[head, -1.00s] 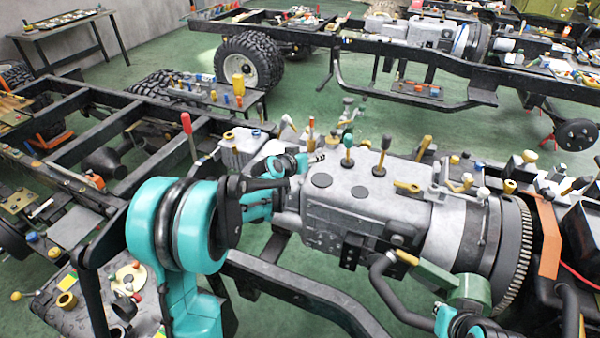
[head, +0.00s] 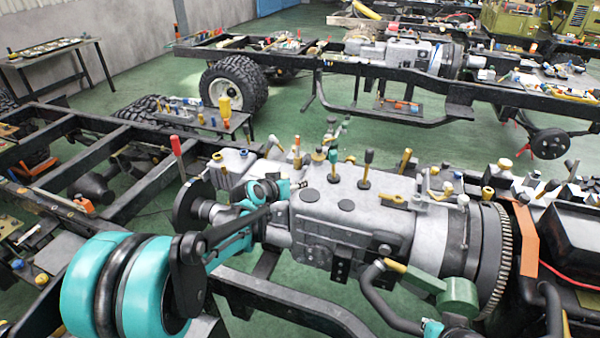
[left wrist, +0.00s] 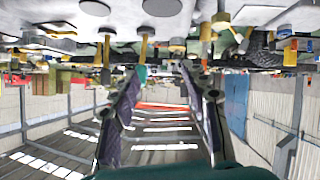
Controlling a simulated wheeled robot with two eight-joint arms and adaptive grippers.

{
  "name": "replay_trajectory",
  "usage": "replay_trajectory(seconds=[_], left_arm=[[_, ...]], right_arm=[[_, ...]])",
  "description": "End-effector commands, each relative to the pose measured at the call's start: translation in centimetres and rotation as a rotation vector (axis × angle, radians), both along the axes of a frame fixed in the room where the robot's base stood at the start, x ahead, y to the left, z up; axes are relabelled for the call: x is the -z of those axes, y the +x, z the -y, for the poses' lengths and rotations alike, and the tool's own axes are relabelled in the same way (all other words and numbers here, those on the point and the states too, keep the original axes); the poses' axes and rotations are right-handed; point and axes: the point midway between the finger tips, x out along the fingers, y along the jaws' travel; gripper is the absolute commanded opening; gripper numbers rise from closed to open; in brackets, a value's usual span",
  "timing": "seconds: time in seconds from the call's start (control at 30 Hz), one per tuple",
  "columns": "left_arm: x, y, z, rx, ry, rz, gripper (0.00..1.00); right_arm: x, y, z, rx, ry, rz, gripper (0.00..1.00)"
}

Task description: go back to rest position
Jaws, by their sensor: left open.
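My left arm comes in from the left in the head view. Its gripper (head: 301,184) is small and partly hidden there, at the near-left top of the grey gearbox (head: 350,215). In the left wrist view, which looks upside down, the two dark fingers (left wrist: 160,78) stand apart with nothing between them. The gearbox's grey top shows along the upper edge of that view. A bit of teal, likely my right arm, shows at the bottom edge of the head view; its gripper is not visible.
Knobbed levers (head: 365,170) stand up from the gearbox top. Black chassis rails (head: 300,305) run below. A small table (head: 220,120) with bottles stands behind. Green floor (head: 330,128) is open between the frames.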

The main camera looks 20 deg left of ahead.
Motion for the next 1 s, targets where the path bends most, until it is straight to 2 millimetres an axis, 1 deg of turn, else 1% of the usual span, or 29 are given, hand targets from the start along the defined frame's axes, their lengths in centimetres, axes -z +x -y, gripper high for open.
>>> replay_trajectory(seconds=[0.1, 0.17, 0.27, 0.37, 0.4, 0.47, 0.5, 0.53, 0.57, 0.6, 0.67, 0.7, 0.8, 0.9, 1.0], left_arm=[[0.0, -0.1, 0.0, 0.0, 0.0, -0.001, 0.46], [-0.2, -0.4, 0.2, 0.002, 0.002, -0.005, 0.46], [-0.9, -2.4, 1.0, 0.01, 0.013, -0.03, 0.46], [-1.8, -6.0, 2.3, 0.021, 0.033, -0.079, 0.46], [-2.1, -7.9, 2.9, 0.025, 0.044, -0.104, 0.46], [-2.4, -10.9, 3.5, 0.028, 0.063, -0.142, 0.46], [-2.4, -12.9, 3.9, 0.028, 0.076, -0.167, 0.46], [-2.4, -14.4, 4.1, 0.028, 0.086, -0.186, 0.46], [-2.3, -15.9, 4.3, 0.027, 0.096, -0.205, 0.46], [-2.1, -17.9, 4.5, 0.024, 0.11, -0.229, 0.46], [-1.6, -20.9, 4.7, 0.019, 0.132, -0.264, 0.46], [-1.2, -22.8, 4.7, 0.013, 0.147, -0.288, 0.46], [0.0, -27.1, 4.5, -0.004, 0.182, -0.338, 0.46], [1.2, -30.5, 4.1, -0.022, 0.212, -0.375, 0.46], [2.1, -32.5, 3.7, -0.038, 0.234, -0.399, 0.46]], right_arm=[[0.0, 0.0, 0.0, 0.0, 0.0, 0.0, 0.0], [0.0, 0.0, 0.0, 0.0, 0.0, 0.0, 0.0], [0.0, 0.0, 0.0, 0.0, 0.0, 0.0, 0.0], [0.0, 0.0, 0.0, 0.0, 0.0, 0.0, 0.0], [0.0, 0.0, 0.0, 0.0, 0.0, 0.0, 0.0], [0.0, 0.0, 0.0, 0.0, 0.0, 0.0, 0.0], [0.0, 0.0, 0.0, 0.0, 0.0, 0.0, 0.0], [0.0, 0.0, 0.0, 0.0, 0.0, 0.0, 0.0], [0.0, 0.0, 0.0, 0.0, 0.0, 0.0, 0.0], [0.0, 0.0, 0.0, 0.0, 0.0, 0.0, 0.0], [0.0, 0.0, 0.0, 0.0, 0.0, 0.0, 0.0], [0.0, 0.0, 0.0, 0.0, 0.0, 0.0, 0.0], [0.0, 0.0, 0.0, 0.0, 0.0, 0.0, 0.0], [0.0, 0.0, 0.0, 0.0, 0.0, 0.0, 0.0], [0.0, 0.0, 0.0, 0.0, 0.0, 0.0, 0.0]])
